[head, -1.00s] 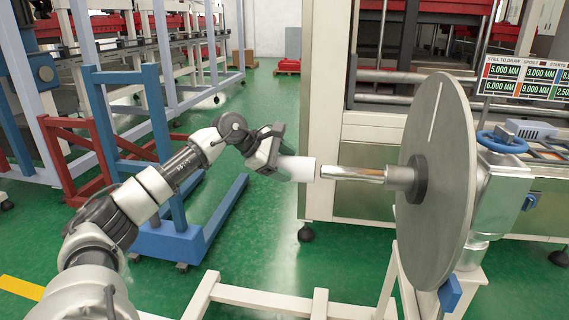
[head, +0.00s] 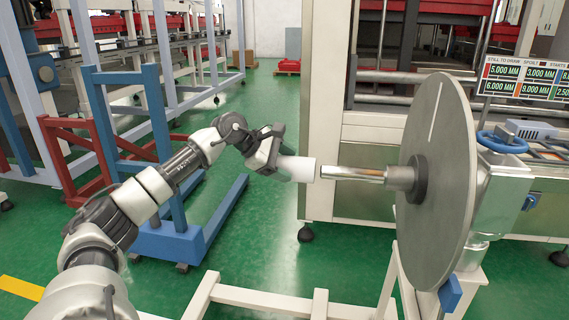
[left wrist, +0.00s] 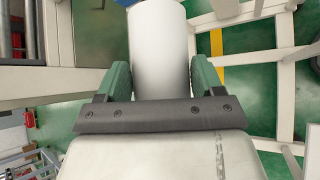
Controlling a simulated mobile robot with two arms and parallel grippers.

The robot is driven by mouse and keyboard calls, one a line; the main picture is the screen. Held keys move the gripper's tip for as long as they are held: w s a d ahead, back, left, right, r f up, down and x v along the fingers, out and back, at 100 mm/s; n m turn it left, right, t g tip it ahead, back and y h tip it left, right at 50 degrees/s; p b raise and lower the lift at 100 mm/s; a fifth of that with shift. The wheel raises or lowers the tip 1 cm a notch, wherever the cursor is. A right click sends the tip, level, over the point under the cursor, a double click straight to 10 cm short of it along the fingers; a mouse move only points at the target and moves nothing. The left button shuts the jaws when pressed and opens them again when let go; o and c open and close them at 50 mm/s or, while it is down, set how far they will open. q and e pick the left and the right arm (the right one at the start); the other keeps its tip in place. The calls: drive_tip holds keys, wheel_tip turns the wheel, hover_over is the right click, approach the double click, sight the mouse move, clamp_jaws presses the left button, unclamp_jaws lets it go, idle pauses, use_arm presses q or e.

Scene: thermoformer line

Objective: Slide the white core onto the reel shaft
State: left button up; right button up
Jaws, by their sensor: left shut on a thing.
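The white core (head: 299,168) is a short white cylinder, held roughly level in my left gripper (head: 277,163). In the left wrist view the core (left wrist: 159,45) lies between the two green finger pads of my left gripper (left wrist: 160,82), which are shut on it. The reel shaft (head: 352,174) is a shiny metal rod that juts left from the hub of a large grey disc (head: 437,190). The core's right end is at the shaft's free left tip, nearly in line with it. I cannot tell whether they touch or overlap. My right gripper is not in view.
A blue handwheel (head: 502,141) and a display board (head: 525,78) are right of the disc. A cream floor frame (head: 270,297) lies below the shaft. A blue stand (head: 165,240) is behind my left arm. Green floor is open between.

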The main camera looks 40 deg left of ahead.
sight(357, 171)
use_arm(q)
drive_tip(key=shift+w+d+p, duration=0.4)
drive_tip(key=shift+d, duration=0.3)
drive_tip(key=shift+w+d+p, duration=0.45)
drive_tip(key=shift+d, duration=0.2)
drive_tip(key=shift+w+d+p, duration=0.4)
drive_tip(key=shift+d, duration=0.3)
drive_tip(key=shift+w+d+p, duration=0.4)
drive_tip(key=shift+w+d, duration=0.05)
drive_tip(key=shift+d, duration=0.35)
drive_tip(key=shift+w+d+p, duration=0.35)
drive_tip(key=shift+w+d, duration=0.1)
drive_tip(key=shift+d, duration=0.3)
drive_tip(key=shift+w+d+p, duration=0.25)
drive_tip(key=shift+w+d, duration=0.15)
drive_tip(key=shift+d, duration=0.25)
drive_tip(key=shift+w+d+p, duration=0.25)
drive_tip(key=shift+w+d, duration=0.15)
drive_tip(key=shift+d, duration=0.2)
drive_tip(key=shift+w+d+p, duration=0.15)
drive_tip(key=shift+w+d, duration=0.3)
drive_tip(key=shift+d, duration=0.3)
drive_tip(key=shift+w+d+p, duration=0.2)
drive_tip(key=shift+w+d, duration=0.3)
drive_tip(key=shift+d, duration=0.25)
drive_tip(key=shift+w+d+p, duration=0.15)
drive_tip(key=shift+w+d, duration=0.3)
drive_tip(key=shift+d, duration=0.3)
drive_tip(key=o, duration=1.3)
drive_tip(key=shift+s, duration=0.1)
